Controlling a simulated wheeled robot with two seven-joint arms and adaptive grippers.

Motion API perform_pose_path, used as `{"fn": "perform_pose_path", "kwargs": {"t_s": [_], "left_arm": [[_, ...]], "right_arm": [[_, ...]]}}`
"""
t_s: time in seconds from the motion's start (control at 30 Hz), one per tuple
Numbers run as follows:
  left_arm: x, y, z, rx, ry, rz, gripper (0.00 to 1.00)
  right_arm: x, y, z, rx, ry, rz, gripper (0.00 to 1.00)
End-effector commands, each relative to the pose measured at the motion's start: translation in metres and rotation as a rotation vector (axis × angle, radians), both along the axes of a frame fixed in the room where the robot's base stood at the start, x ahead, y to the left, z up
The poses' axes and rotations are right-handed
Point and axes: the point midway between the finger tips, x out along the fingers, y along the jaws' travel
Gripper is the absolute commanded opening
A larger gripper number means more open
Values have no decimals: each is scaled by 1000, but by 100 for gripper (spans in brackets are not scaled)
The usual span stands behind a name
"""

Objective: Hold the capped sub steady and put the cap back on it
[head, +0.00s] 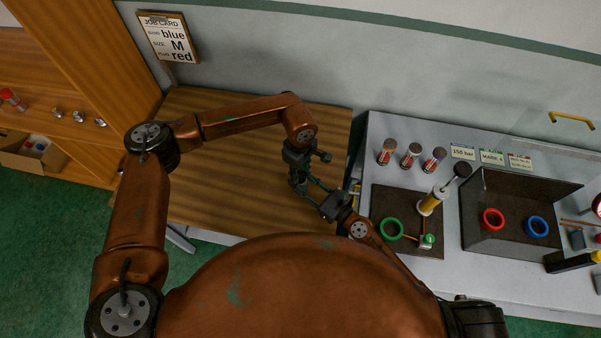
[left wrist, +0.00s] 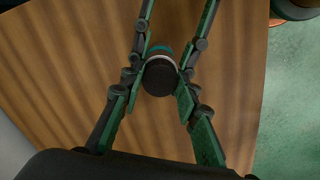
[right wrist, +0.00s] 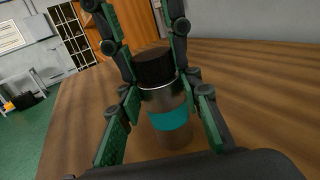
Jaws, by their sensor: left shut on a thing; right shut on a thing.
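The sub is a metal cylinder with a teal band (right wrist: 170,120), upright over the wooden table in the right wrist view. The black cap (right wrist: 153,67) sits at its top, against the silver rim; I cannot tell how far it is screwed on. My left gripper (head: 299,181) comes from above and is shut on the cap, which shows end-on in the left wrist view (left wrist: 160,77). My right gripper (right wrist: 163,98) comes from the side and is shut on the sub's body. In the head view the grippers hide most of the sub and cap.
The wooden table (head: 240,190) is otherwise clear. At right, a grey bench holds a dark mat with a green ring (head: 391,228) and a tray with red (head: 493,219) and blue (head: 537,226) rings. A job card (head: 169,38) hangs on the wall.

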Motion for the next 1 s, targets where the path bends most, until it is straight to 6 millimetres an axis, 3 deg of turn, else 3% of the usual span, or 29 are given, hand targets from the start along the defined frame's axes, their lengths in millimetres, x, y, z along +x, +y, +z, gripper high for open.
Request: {"fn": "perform_pose_path", "kwargs": {"t_s": [0.7,1.0], "left_arm": [[0,0,0,-1,0,-1466,13],[0,0,0,-2,1,-1889,13]], "right_arm": [[0,0,0,0,0,0,0],[0,0,0,0,0,-1,0]]}}
